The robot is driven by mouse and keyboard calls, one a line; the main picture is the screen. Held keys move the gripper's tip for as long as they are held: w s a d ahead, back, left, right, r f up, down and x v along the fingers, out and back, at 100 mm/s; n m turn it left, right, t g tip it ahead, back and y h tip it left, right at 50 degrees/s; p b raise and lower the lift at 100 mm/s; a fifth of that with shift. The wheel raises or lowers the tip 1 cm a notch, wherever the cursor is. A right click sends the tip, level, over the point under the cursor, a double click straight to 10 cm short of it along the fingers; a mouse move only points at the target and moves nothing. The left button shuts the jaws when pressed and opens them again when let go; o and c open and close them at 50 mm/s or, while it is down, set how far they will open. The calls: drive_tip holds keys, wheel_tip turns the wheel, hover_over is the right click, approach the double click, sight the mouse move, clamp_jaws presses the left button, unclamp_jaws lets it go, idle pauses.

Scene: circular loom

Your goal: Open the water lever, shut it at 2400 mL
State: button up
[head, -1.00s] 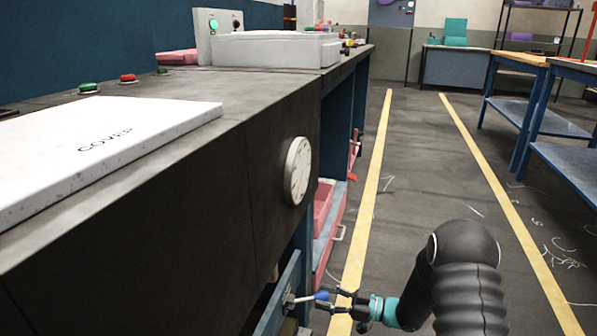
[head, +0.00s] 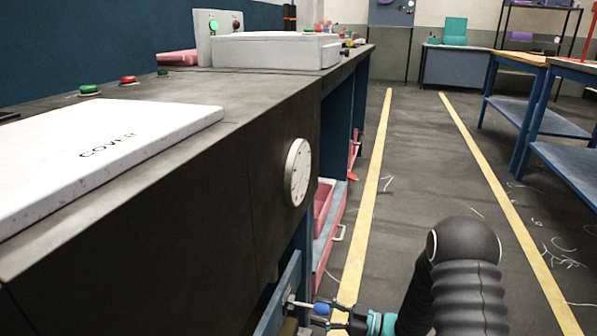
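The water lever (head: 320,308) has a blue grip on a pale metal stem. It sticks out to the right from a blue panel at the lower edge of the head view and tilts slightly downward. My gripper (head: 330,318), dark with teal parts, is at the lever's blue end, coming from the right. Its fingers are small and partly hidden, so I cannot tell whether they close on the grip. A round white dial (head: 297,172) is on the dark bench front above the lever. Its markings are too small to read a volume.
A white board marked COVER (head: 110,150) lies on the bench top. Green (head: 89,90) and red (head: 129,80) buttons sit behind it. Pink bins (head: 322,205) stand under the bench. The floor aisle between the yellow lines is clear; a blue table (head: 560,150) stands at right.

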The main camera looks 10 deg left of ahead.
drive_tip(key=s, duration=0.3)
drive_tip(key=shift+s+a, duration=0.1)
drive_tip(key=shift+s, duration=0.3)
drive_tip(key=shift+w, duration=0.55)
idle(5.4)
drive_tip(key=w+b, duration=0.1)
drive_tip(key=w, duration=0.7)
drive_tip(key=s+d, duration=0.1)
drive_tip(key=d, duration=0.8)
drive_tip(key=shift+s+d, duration=0.25)
drive_tip(key=shift+s, duration=0.15)
